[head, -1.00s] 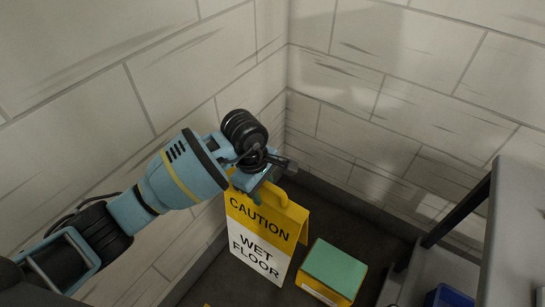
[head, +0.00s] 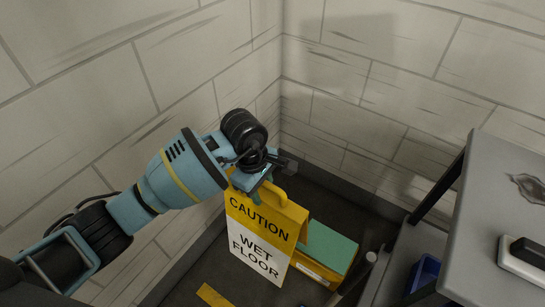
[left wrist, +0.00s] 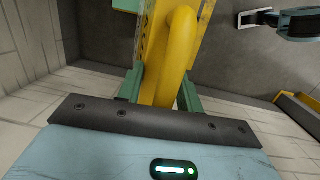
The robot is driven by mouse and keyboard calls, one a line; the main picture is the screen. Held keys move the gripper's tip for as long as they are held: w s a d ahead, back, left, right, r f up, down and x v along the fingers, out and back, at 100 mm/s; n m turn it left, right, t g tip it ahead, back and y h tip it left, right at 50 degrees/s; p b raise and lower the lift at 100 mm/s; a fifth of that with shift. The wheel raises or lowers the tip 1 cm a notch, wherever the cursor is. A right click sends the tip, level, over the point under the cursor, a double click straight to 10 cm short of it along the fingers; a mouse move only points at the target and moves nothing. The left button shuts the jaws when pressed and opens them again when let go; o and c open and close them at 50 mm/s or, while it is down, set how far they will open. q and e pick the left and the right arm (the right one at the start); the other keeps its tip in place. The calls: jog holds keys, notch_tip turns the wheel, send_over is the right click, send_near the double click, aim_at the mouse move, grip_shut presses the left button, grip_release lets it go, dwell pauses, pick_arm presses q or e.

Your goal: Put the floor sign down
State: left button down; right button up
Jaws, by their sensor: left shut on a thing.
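The yellow and white floor sign (head: 262,236), marked "CAUTION WET FLOOR", is upright in the lower middle of the head view. My left gripper (head: 262,182) is at its top and shut on its yellow handle. In the left wrist view the handle (left wrist: 176,60) runs between the green fingers of my left gripper (left wrist: 160,88). I cannot tell whether the sign's lower edge touches the floor. My right gripper is not in view.
A yellow box with a green top (head: 328,247) stands on the floor right behind the sign. A grey table (head: 500,210) is at the right, with a blue bin (head: 424,275) below it. Brick walls meet behind. A yellow strip (head: 213,295) lies on the floor.

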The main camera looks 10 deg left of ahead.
pick_arm(q)
jog(key=shift+a+r+m, duration=0.15)
jog(key=shift+r+m, duration=0.1)
jog(key=shift+m, duration=0.05)
jog(key=shift+s+a+r+m+b, duration=0.1)
jog(key=shift+a+r+m+b, duration=0.25)
jog(key=shift+a+m+b, duration=0.5)
jog(key=s+a+r+m+g+y+b, duration=0.1)
jog(key=s+a+r+m+g+b, duration=0.1)
jog(key=s+a+m+b, duration=0.6)
jog(key=r+m, duration=0.1)
jog(key=m, duration=0.2)
jog(key=shift+s+a+r+y, duration=0.15)
jog(key=shift+s+r+y, duration=0.05)
jog(key=shift+s+y, duration=0.1)
